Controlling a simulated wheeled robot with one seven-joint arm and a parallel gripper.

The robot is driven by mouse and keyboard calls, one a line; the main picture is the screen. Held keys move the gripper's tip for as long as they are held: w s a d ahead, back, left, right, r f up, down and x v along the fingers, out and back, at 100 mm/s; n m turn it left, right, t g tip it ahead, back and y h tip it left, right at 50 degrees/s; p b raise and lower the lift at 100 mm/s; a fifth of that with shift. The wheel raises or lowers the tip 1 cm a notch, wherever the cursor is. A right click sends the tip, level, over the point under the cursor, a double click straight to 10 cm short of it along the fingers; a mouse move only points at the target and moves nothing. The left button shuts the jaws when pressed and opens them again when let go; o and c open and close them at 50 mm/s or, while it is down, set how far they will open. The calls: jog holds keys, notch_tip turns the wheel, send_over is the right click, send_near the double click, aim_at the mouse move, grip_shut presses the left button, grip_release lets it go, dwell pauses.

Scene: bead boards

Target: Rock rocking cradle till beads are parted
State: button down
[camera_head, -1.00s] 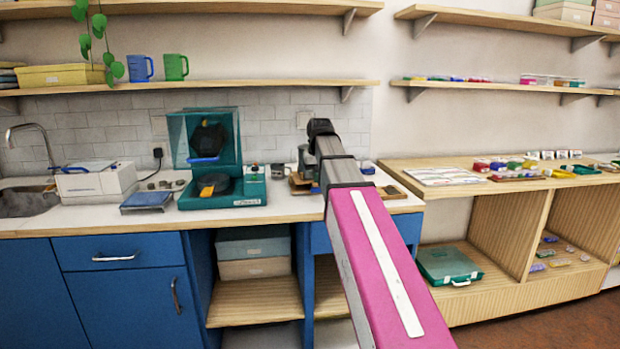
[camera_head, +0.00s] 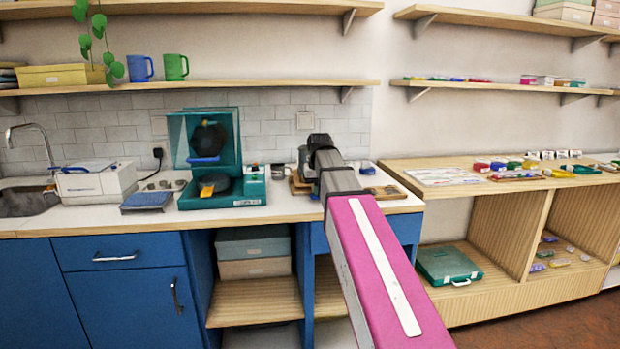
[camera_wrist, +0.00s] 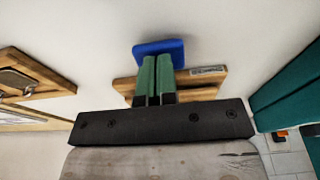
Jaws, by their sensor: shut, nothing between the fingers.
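What looks like the rocking cradle, a wooden piece (camera_wrist: 208,82) with a small label and a blue pad (camera_wrist: 172,47) at one edge, lies on the white counter in the wrist view. My gripper (camera_wrist: 157,62) has its two green fingers close together with nothing between them. The fingers overlap the wood and reach to the blue pad; I cannot tell whether they touch it. In the head view my arm hides most of the cradle, with only a wooden edge (camera_head: 301,185) showing to its left. The beads cannot be made out.
A teal machine (camera_head: 224,194) stands left of my arm on the counter (camera_head: 270,208), with a blue-topped scale (camera_head: 146,201) further left. A wooden tray (camera_head: 385,192) lies right of my arm, also visible in the wrist view (camera_wrist: 50,77). A tiled wall (camera_head: 270,130) is behind.

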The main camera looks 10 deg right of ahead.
jog(key=shift+r, duration=2.45)
jog(key=shift+f, duration=2.55)
jog(key=shift+r, duration=2.6)
jog(key=shift+f, duration=0.15)
jog(key=shift+f, duration=2.5)
jog(key=shift+r, duration=2.7)
